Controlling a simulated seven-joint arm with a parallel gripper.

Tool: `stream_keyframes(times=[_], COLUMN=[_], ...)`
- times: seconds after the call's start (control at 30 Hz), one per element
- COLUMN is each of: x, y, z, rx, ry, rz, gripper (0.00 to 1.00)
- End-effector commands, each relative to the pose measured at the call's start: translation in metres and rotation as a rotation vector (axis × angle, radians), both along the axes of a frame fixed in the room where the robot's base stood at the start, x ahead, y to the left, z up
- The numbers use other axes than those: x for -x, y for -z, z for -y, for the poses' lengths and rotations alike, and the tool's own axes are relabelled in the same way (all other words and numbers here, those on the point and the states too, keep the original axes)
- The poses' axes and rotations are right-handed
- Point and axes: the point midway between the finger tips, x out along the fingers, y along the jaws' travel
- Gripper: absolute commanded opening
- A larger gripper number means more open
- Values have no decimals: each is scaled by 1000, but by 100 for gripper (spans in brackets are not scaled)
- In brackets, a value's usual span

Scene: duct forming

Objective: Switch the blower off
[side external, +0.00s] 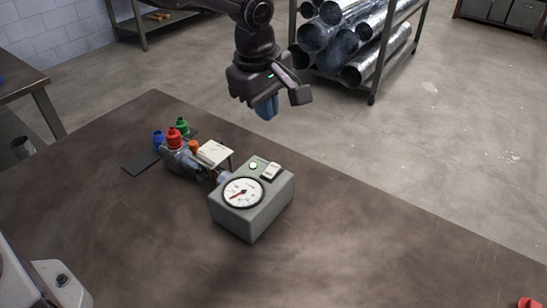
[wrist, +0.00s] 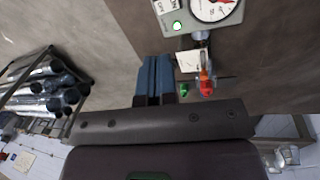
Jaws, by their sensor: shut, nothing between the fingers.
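The blower's grey box (side external: 252,218) stands on the brown table, with a round dial (side external: 243,192) on its sloped face. The dial's red needle points to the lower left in the side view. A pale rocker switch (side external: 271,171) and a small round lamp (side external: 253,165) are on top. In the wrist view the lamp (wrist: 177,26) glows green, and the box (wrist: 196,21) is cut off by the top edge. My gripper (side external: 266,108) is shut and empty, above and behind the box, apart from it. Its blue fingers (wrist: 154,78) are together in the wrist view.
Left of the box are a small fixture with a white plate (side external: 214,152) and red (side external: 174,139), green (side external: 182,126) and blue (side external: 158,138) caps or bottles. A rack of metal ducts (side external: 345,40) stands behind on the floor.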

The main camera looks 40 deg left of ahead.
Motion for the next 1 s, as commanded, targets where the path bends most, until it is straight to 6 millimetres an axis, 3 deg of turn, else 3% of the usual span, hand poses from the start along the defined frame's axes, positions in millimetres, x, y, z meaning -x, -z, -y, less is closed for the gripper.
stream_keyframes(times=[0.2,0.67,0.83,1.0], x=[1,0,-4,-10], y=[0,6,30,68], z=[0,0,-1,-1], rx=[26,28,26,26], ry=[-151,-162,-161,-161], rz=[-3,-4,-8,-9], gripper=[0,0,0,0])
